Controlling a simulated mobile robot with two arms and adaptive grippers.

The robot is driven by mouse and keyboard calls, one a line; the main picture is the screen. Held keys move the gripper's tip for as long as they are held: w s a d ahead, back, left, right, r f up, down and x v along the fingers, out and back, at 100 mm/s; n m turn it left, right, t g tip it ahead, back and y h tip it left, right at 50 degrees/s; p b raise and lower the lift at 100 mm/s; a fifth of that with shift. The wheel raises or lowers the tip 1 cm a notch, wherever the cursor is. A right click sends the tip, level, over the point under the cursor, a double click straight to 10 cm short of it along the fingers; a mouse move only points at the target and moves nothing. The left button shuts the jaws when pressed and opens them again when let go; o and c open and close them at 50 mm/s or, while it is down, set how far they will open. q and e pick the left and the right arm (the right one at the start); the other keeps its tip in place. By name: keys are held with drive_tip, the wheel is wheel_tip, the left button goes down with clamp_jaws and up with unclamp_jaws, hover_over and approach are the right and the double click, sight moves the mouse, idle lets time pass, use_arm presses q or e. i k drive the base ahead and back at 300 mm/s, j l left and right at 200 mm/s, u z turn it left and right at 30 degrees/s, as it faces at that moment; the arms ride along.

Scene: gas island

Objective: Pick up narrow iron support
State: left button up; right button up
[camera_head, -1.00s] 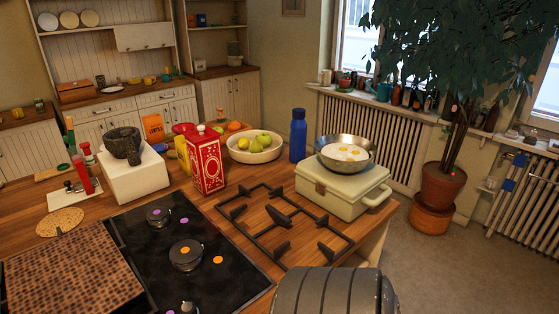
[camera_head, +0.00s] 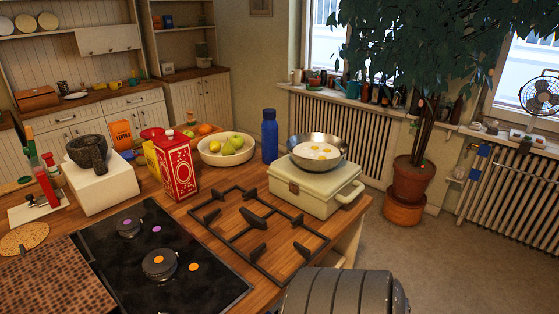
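A narrow dark iron support (camera_head: 257,228), a black grate frame with inward prongs, lies flat on the wooden counter to the right of the black gas hob (camera_head: 150,255). It is empty, with wood showing through its openings. A thick grey ribbed part of my own arm shows at the bottom right, in front of the counter's near edge. Neither gripper's fingers are in the picture, and nothing touches the support.
A red tin (camera_head: 178,170), a fruit bowl (camera_head: 227,150) and a blue bottle (camera_head: 270,136) stand farther back. Open floor (camera_head: 440,250) lies right of the counter.

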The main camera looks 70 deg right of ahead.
sight(253, 220)
drive_tip(key=z, duration=0.4)
drive_tip(key=j+z, duration=0.1)
drive_tip(key=z, duration=0.7)
drive_tip(key=k+z, duration=0.1)
drive_tip(key=z, duration=0.75)
